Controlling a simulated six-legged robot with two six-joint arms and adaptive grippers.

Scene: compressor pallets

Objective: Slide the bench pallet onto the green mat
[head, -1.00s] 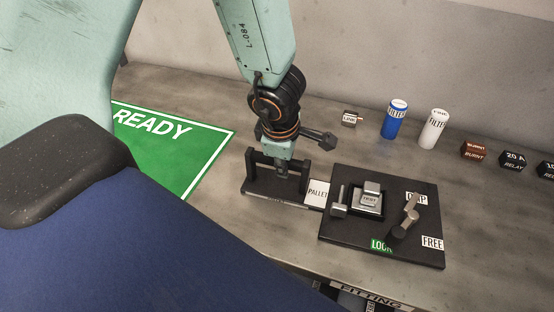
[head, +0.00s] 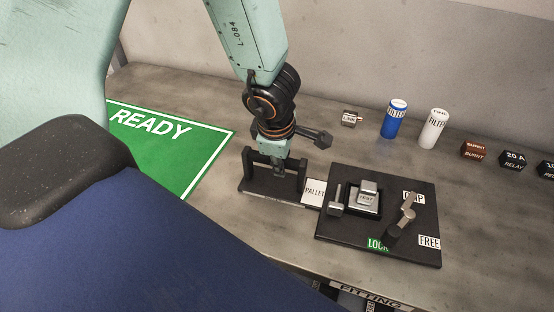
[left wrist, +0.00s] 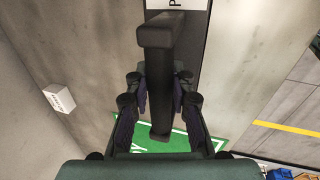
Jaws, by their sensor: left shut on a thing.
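The bench pallet (head: 325,248) is a black board with a silver part on it, a clamp lever (head: 403,215) and a white PALLET label (head: 313,191). A black handle (head: 248,170) stands at its left end. My left gripper (head: 276,172) is shut on the handle's crossbar. In the left wrist view the bar (left wrist: 161,60) runs between the fingers (left wrist: 161,100). The green READY mat (head: 165,158) lies on the bench to the left, with a gap to the handle. My blue and black body parts hide some of the mat. My right gripper is out of view.
A small LINE block (head: 351,118), a blue filter (head: 395,118), a white filter (head: 433,128) and dark labelled blocks (head: 474,150) stand along the back, clear of the pallet. The bench between handle and mat is bare. The front edge lies just below the pallet.

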